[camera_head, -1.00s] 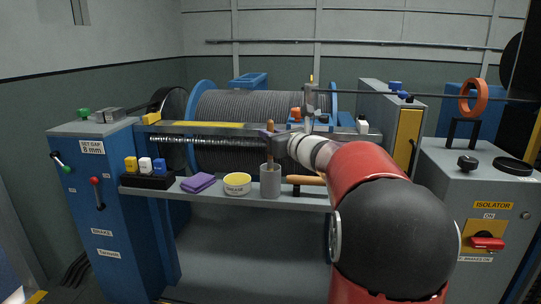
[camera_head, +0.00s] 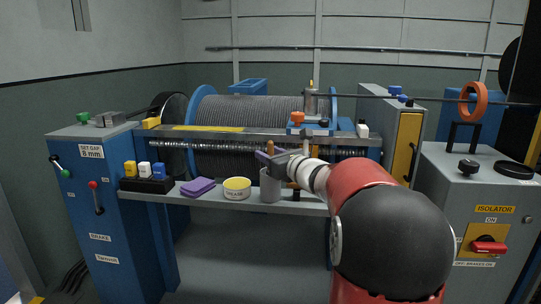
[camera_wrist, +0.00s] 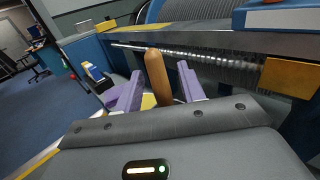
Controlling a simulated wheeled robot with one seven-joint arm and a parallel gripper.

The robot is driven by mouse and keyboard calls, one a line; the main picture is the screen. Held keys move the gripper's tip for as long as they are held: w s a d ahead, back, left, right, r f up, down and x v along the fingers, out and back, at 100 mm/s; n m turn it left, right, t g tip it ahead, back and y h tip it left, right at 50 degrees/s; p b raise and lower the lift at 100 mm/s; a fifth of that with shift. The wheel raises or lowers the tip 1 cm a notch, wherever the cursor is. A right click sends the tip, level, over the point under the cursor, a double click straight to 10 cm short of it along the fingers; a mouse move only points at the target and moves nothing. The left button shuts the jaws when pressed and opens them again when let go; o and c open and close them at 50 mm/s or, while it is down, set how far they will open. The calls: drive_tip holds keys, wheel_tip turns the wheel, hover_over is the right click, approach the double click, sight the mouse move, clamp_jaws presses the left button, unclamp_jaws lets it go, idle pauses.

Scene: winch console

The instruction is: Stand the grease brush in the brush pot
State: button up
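The grease brush shows as a wooden handle (camera_wrist: 158,76) rising between my fingers in the wrist view. In the head view only its tip (camera_head: 270,146) shows, above the grey brush pot (camera_head: 270,186) on the shelf. The handle looks near upright; its bristle end is hidden, apparently inside the pot. My gripper (camera_head: 264,157) is low over the pot's mouth. In the wrist view its purple fingers (camera_wrist: 163,92) stand either side of the handle, with a gap on both sides, so it looks open.
The grease tin (camera_head: 237,188) stands just left of the pot, with a folded purple cloth (camera_head: 198,187) beyond it. Another wooden handle (camera_head: 293,185) is close on the right, partly hidden by my arm. The winch drum (camera_head: 245,108) and screw rail are behind.

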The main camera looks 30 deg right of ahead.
drive_tip(key=s+d, duration=0.2)
drive_tip(key=s, duration=1)
drive_tip(key=s+a+f+n+g+y, duration=0.2)
drive_tip(key=s+a+f+n+g, duration=0.25)
drive_tip(key=a+n, duration=0.45)
drive_tip(key=s+a+f+n+g+y, duration=0.1)
drive_tip(key=s+a+f+n+g, duration=0.5)
drive_tip(key=a, duration=0.5)
drive_tip(key=s+f+n+h, duration=0.3)
drive_tip(key=s+n, duration=0.3)
drive_tip(key=n, duration=0.3)
drive_tip(key=s+f+n+g+h, duration=0.1)
drive_tip(key=s+f+n+h, duration=0.2)
drive_tip(key=s+n, duration=0.3)
drive_tip(key=n+b, duration=0.1)
drive_tip(key=n, duration=0.2)
drive_tip(key=shift+s+f+n, duration=0.15)
drive_tip(key=shift+s+n, duration=0.25)
drive_tip(key=shift+g, duration=0.25)
drive_tip(key=shift+r+p, duration=0.35)
drive_tip(key=shift+p, duration=0.05)
